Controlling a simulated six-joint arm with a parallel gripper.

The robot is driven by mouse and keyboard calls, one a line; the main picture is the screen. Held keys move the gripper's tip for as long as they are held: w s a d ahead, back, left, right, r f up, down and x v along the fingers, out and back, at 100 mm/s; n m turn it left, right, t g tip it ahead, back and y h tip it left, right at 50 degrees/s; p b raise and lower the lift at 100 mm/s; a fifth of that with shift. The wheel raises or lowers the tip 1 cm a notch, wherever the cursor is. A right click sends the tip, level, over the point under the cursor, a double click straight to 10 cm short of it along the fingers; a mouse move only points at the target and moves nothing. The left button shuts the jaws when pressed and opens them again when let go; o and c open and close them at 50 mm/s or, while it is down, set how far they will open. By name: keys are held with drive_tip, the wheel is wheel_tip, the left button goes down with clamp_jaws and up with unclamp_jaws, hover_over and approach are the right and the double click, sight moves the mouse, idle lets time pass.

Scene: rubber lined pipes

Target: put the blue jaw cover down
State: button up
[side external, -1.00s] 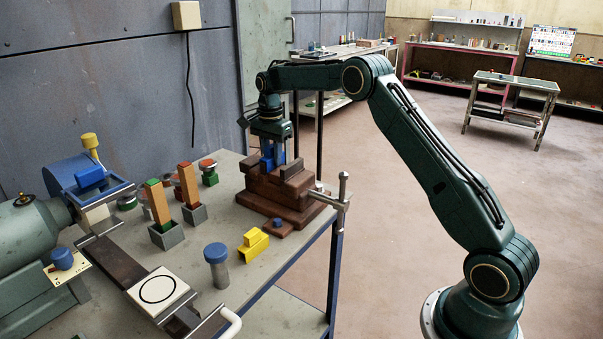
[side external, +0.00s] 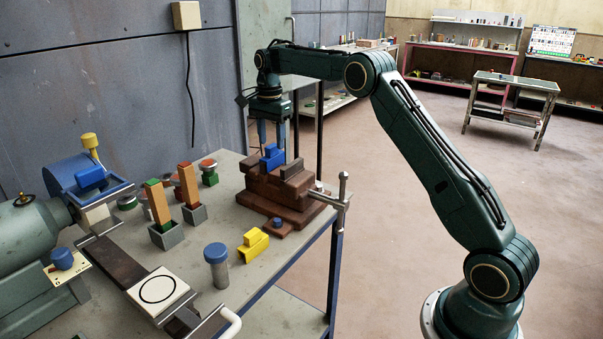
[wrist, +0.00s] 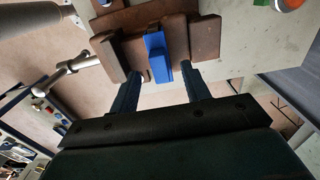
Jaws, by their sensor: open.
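The blue jaw cover (side external: 272,156) sits on top of the brown stepped block (side external: 262,189), between its raised parts. It also shows in the wrist view (wrist: 158,56) as a blue stepped piece between brown blocks. My gripper (side external: 271,146) is open and empty. Its two fingers point down just above and around the cover in the side view. In the wrist view my fingertips (wrist: 160,72) are spread wide, one on each side of the cover, with gaps between. The cover's underside is hidden.
Two orange-brown posts (side external: 158,206) in grey holders stand left. Bare bench top (side external: 222,234) shows between them.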

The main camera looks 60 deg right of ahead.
sight(271, 147)
drive_tip(key=shift+r, duration=3.35)
drive_tip(key=shift+r, duration=0.15)
drive_tip(key=s+a+r+n+t, duration=0.1)
drive_tip(key=s+a+r+n, duration=0.45)
drive_tip(key=s, duration=0.35)
drive_tip(key=s+a+r+n+t, duration=0.2)
drive_tip(key=s+a+r+n, duration=0.3)
drive_tip(key=s, duration=0.4)
drive_tip(key=s+a+f+n+t, duration=0.1)
drive_tip(key=s+a+f+n, duration=0.1)
drive_tip(key=s, duration=0.5)
drive_tip(key=s+a+f+n, duration=0.2)
drive_tip(key=s+f+n, duration=0.1)
drive_tip(key=s+f, duration=0.2)
drive_tip(key=s+a+f+n+t, duration=0.1)
drive_tip(key=s+a+f+n, duration=0.1)
drive_tip(key=s, duration=0.8)
drive_tip(key=shift+a+f+t, duration=0.25)
drive_tip(key=shift+f+t, duration=0.05)
drive_tip(key=shift+f, duration=0.4)
